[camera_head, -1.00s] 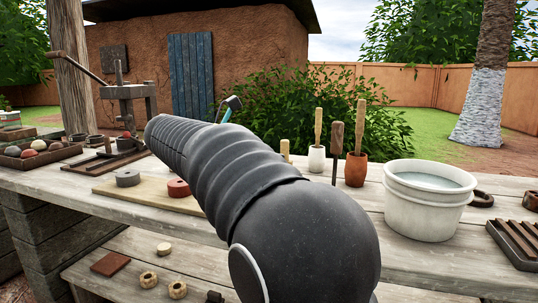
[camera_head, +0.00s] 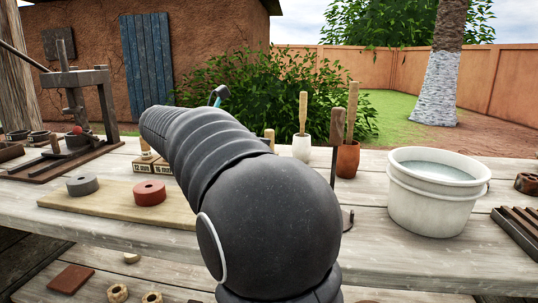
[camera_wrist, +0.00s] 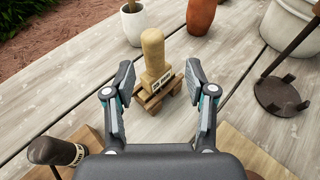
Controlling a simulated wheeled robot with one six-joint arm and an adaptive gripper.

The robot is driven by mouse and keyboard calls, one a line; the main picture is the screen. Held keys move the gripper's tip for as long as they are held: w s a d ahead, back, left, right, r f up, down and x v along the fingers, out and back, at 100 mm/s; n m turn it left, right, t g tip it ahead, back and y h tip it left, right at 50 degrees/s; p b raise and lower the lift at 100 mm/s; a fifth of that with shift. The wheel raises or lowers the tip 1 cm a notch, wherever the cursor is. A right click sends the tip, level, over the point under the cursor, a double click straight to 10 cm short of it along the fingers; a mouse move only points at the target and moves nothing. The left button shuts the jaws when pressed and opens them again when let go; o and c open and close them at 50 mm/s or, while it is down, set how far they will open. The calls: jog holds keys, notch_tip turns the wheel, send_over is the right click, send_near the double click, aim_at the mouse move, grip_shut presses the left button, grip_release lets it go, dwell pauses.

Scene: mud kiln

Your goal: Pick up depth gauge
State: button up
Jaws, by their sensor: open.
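My gripper (camera_wrist: 160,82) is open in the wrist view. A pale wooden peg-shaped piece (camera_wrist: 153,52) with a labelled foot on small wooden blocks stands beyond and between its fingers, not gripped. A dark rod with a round dark base (camera_wrist: 283,96) stands to the right of the gripper. In the head view this rod has a brown wooden top (camera_head: 337,127). I cannot tell for sure which piece is the depth gauge.
A white water bucket (camera_head: 432,205), a red-brown pot (camera_head: 347,161) and a white pot (camera_head: 302,148), both holding wooden handles, stand on the plank table (camera_head: 400,262). A board (camera_head: 115,207) bears grey and red discs. A dark labelled piece (camera_wrist: 53,152) is at lower left of the wrist view.

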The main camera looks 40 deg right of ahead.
jog(key=shift+w+x, duration=0.15)
jog(key=shift+x, duration=1.25)
jog(key=shift+w+x, duration=0.15)
jog(key=shift+x, duration=1.25)
grip_shut()
